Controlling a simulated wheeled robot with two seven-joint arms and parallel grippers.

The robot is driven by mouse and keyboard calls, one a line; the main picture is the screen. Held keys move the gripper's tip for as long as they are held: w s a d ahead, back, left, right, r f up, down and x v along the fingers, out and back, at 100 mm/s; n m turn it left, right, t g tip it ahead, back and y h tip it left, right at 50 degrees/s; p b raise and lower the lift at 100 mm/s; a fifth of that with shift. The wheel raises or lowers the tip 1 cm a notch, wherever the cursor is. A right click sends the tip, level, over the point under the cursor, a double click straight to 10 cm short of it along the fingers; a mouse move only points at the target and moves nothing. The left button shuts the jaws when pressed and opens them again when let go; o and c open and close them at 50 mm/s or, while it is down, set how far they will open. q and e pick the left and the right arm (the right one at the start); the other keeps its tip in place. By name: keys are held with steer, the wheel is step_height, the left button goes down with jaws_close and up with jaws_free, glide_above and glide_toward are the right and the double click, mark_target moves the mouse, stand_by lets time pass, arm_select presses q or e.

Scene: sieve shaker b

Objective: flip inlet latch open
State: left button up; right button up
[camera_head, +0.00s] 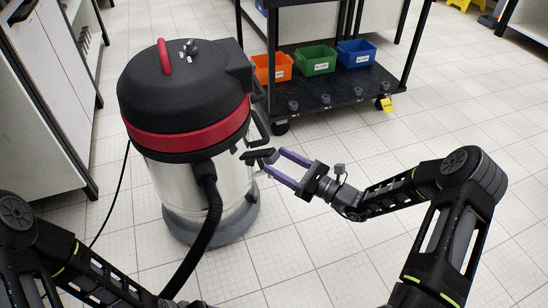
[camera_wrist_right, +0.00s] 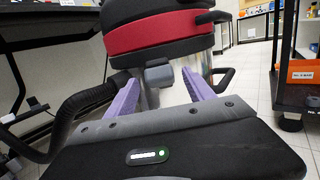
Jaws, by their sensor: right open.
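A vacuum cleaner with a black lid, a red band (camera_head: 190,137) and a steel drum (camera_head: 172,187) stands on the floor in the head view. A small dark latch (camera_head: 259,156) sticks out from the right side of the drum, below the band. My right gripper (camera_head: 273,159) is open, with its purple fingers pointing at the latch. In the right wrist view, a grey block-like part (camera_wrist_right: 159,75), apparently the latch, shows between the two fingers. I cannot tell whether the fingers touch it. My left arm shows at lower left; its gripper is out of view.
A black hose (camera_head: 211,205) runs from the drum's front down to the lower edge. A black cart (camera_head: 340,92) with orange, green and blue bins stands behind on the right. Cabinets (camera_head: 40,100) line the left. The tiled floor at right is clear.

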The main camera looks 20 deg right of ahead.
steer(key=p+v, duration=0.1)
steer(key=v, duration=0.4)
steer(key=shift+s, duration=0.1)
steer(key=shift+f, duration=0.1)
